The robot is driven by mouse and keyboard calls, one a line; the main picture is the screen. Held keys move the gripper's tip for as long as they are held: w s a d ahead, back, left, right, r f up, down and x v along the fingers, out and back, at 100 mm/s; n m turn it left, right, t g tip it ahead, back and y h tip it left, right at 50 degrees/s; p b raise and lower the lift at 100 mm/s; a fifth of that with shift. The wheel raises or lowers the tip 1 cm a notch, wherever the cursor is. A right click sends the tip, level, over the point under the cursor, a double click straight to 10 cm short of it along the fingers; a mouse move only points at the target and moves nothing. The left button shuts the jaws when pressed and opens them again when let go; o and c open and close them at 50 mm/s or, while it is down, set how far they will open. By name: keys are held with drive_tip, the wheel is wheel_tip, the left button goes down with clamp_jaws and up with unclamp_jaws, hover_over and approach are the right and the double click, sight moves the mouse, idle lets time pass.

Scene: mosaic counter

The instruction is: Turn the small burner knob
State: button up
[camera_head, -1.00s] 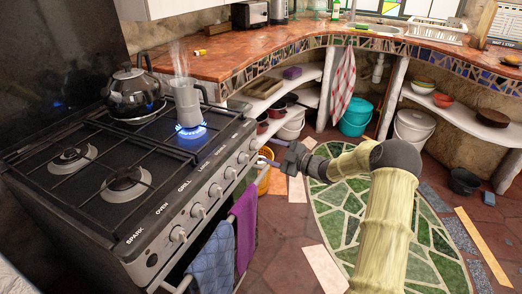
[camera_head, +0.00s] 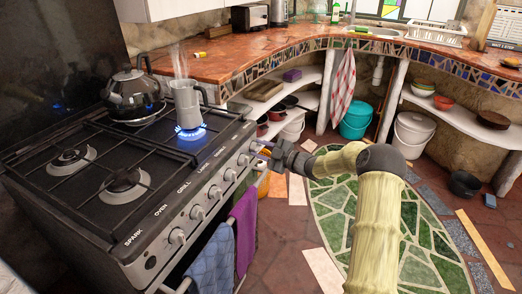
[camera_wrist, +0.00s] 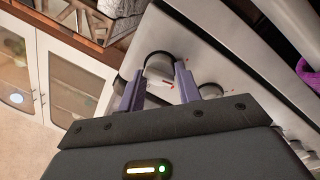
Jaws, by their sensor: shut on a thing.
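The stove (camera_head: 60,190) stands at the left with a row of knobs along its front panel. My gripper (camera_head: 261,148) is at the far end of that row in the head view. In the wrist view, my gripper's two purple fingers (camera_wrist: 158,84) stand on either side of a round pale-faced knob (camera_wrist: 158,64) and are shut on it. This looks like the small burner knob; its label is not readable. Another knob (camera_wrist: 210,90) shows just right of the fingers. A blue flame (camera_head: 190,132) burns under a steaming grey pot (camera_head: 187,103).
A dark kettle (camera_head: 133,90) sits on the back burner. A blue towel (camera_head: 212,262) and a purple towel (camera_head: 245,230) hang on the stove front. The tiled counter (camera_head: 240,62) curves behind. The floor with a green mosaic (camera_head: 330,215) lies open to the right.

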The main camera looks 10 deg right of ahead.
drive_tip(key=shift+r+m+p, duration=0.15)
drive_tip(key=shift+m+p, duration=0.25)
drive_tip(key=shift+p, duration=0.3)
drive_tip(key=m+p, duration=0.1)
drive_tip(key=p, duration=0.1)
drive_tip(key=shift+r+m+p, duration=0.15)
drive_tip(key=shift+m+p, duration=0.15)
drive_tip(key=m+p, duration=0.3)
drive_tip(key=p, duration=0.1)
drive_tip(key=shift+g, duration=0.3)
drive_tip(key=m+p, duration=0.5)
drive_tip(key=m, duration=0.1)
drive_tip(key=shift+w+g, duration=0.1)
drive_tip(key=shift+g, duration=0.3)
drive_tip(key=m+p, duration=0.1)
drive_tip(key=m, duration=0.2)
drive_tip(key=shift+d, duration=0.1)
drive_tip(key=m+p, duration=0.1)
drive_tip(key=m, duration=0.3)
drive_tip(key=shift+w+g+y, duration=0.1)
drive_tip(key=shift+g+y, duration=0.2)
drive_tip(key=shift+g, duration=0.1)
drive_tip(key=shift+f, duration=0.2)
